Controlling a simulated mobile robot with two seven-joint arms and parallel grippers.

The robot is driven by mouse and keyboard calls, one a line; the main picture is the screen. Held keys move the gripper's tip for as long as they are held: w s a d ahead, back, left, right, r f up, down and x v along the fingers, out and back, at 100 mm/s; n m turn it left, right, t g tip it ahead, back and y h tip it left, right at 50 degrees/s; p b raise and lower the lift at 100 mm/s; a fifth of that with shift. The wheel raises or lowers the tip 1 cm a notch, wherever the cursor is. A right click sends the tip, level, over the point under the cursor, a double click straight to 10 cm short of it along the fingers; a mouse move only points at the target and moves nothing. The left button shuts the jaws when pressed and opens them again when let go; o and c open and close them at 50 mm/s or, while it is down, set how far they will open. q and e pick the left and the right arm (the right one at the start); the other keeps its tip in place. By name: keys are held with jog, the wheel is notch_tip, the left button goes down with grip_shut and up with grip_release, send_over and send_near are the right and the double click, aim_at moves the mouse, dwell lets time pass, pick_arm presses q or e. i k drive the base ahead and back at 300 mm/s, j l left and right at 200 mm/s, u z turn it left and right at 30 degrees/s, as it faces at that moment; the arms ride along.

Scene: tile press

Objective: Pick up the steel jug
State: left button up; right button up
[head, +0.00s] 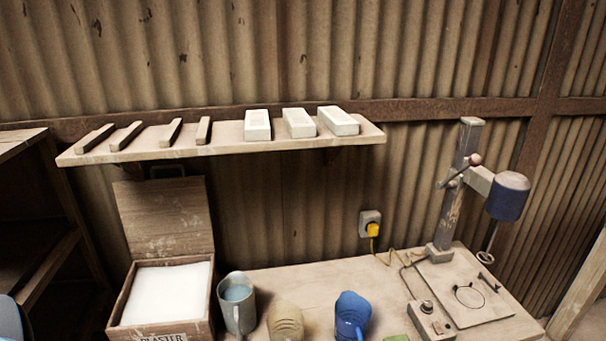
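A grey metal-looking jug (237,308), which I take for the steel jug, stands upright on the bench near its front left. Bluish liquid (237,292) shows inside it. It is right beside the plaster box, with a beige ribbed vessel (285,322) to its right. A blue jug (351,318) stands further right. The lower parts of the vessels are near or past the bottom edge of the picture. Neither of my grippers is in view.
An open wooden box (203,333) of white plaster stands left of the jug, its lid raised. A stand with a blue motor (508,197) and a control box (430,321) are at right. A shelf (220,140) with bars and white blocks hangs above. Bench (310,281) behind the vessels is clear.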

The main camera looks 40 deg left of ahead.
aim_at(236, 294)
jog(key=i+l+u, duration=0.2)
jog(key=u, duration=0.15)
jog(key=i+l+u, duration=0.15)
jog(key=l+u, duration=0.25)
jog(key=i+l+u, duration=0.1)
jog(key=u, duration=0.25)
jog(key=l, duration=0.05)
